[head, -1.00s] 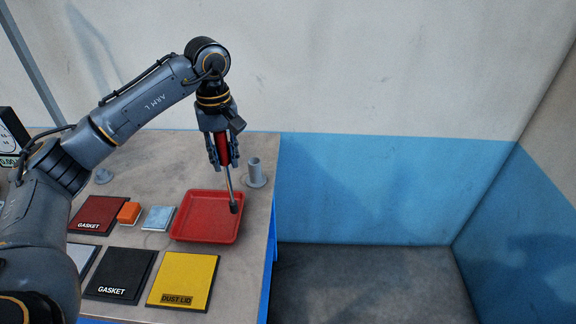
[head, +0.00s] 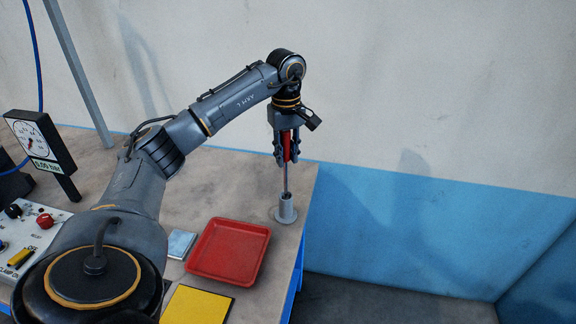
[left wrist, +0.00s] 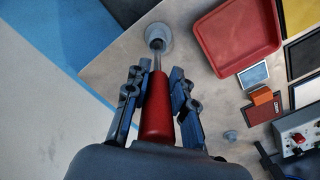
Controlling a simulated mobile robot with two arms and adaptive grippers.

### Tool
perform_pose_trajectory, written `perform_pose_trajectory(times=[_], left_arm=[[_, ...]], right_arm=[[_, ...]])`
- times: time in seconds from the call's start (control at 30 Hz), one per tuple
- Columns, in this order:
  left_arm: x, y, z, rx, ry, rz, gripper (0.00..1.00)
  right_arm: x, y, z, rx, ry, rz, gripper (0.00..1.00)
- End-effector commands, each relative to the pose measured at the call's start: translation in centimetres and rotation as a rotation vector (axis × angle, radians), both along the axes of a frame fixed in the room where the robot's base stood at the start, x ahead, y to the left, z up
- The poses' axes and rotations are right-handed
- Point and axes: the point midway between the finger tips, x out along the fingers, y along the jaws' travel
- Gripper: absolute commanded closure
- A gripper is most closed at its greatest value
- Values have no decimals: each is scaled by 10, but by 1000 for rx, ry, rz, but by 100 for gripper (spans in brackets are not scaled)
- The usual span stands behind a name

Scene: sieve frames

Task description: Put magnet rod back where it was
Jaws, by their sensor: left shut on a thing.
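The magnet rod (head: 287,174) has a red handle and a thin metal shaft. My left gripper (head: 287,158) is shut on its red handle, which also shows in the left wrist view (left wrist: 157,108). The rod hangs about upright over a grey tube holder (head: 287,211) with a round flange, at the table's back right corner. The shaft's lower end meets the holder's mouth and its dark tip is hidden, seemingly inside; how deep I cannot tell. The holder also shows in the left wrist view (left wrist: 158,36). My right gripper is not in view.
A red tray (head: 228,250), empty, lies in front of the holder. A gauge (head: 39,141) and control panel stand at the left. The table's right edge is close to the holder.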

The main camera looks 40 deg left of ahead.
Motion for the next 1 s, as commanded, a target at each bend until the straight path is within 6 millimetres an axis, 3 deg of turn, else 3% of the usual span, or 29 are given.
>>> perform_pose_trajectory(times=[0.23, 0.63, 0.67, 0.77, 1.0], left_arm=[[-1, 0, -33, 0, 3, 0, 100], [0, 0, -40, 0, 0, 0, 100], [0, 0, -40, 0, 1, -1, 72], [0, 0, -39, 0, 1, 0, 53], [0, 0, -39, 0, 1, 0, 53]], right_arm=[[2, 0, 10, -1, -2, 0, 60], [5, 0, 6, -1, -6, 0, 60], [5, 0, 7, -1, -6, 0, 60], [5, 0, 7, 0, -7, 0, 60], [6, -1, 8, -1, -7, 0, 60]])
